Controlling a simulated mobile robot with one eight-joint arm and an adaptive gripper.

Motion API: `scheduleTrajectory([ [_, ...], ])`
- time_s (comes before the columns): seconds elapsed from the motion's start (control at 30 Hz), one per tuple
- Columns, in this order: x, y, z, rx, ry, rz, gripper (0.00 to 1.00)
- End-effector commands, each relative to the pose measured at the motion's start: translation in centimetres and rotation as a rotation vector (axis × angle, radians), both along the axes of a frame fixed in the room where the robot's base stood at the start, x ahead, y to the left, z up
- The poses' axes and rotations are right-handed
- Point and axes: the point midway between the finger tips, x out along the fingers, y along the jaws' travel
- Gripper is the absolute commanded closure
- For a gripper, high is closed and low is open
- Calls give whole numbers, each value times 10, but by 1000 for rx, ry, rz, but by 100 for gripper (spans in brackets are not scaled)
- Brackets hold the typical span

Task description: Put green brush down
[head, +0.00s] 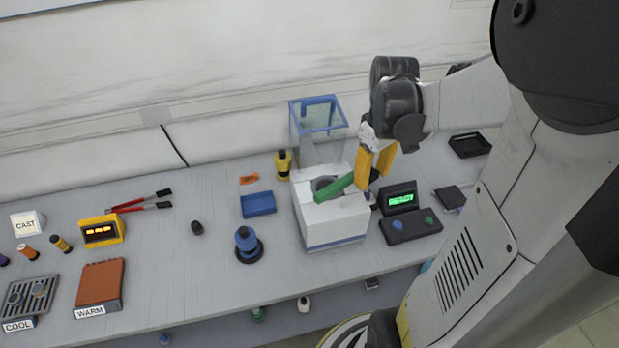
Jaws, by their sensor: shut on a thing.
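The green brush (334,187) shows in the head view as a long green bar. It is tilted over the top of a white box-shaped machine (335,222) with a round opening. My gripper (374,172) has yellow fingers and points down at the right end of the brush. It is shut on the brush there. I cannot tell whether the brush touches the machine. The brush's bristles cannot be made out.
A blue tray (258,205) and a blue spool-like piece (247,244) stand left of the machine. A console with a green display (402,200) stands close on the right. A clear blue-rimmed box (318,117) is behind. Bare table (170,250) lies further left.

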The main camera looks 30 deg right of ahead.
Motion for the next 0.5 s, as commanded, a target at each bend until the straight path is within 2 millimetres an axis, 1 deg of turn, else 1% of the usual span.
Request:
scheduleTrajectory([
  [0.17, 1, 0, -1, 0, 0, 0, 94],
  [0.27, 8, 6, -7, 0, 0, 3, 94],
  [0.37, 23, 19, -20, 0, 0, 6, 94],
  [0.5, 51, 43, -42, 0, 0, 7, 94],
])
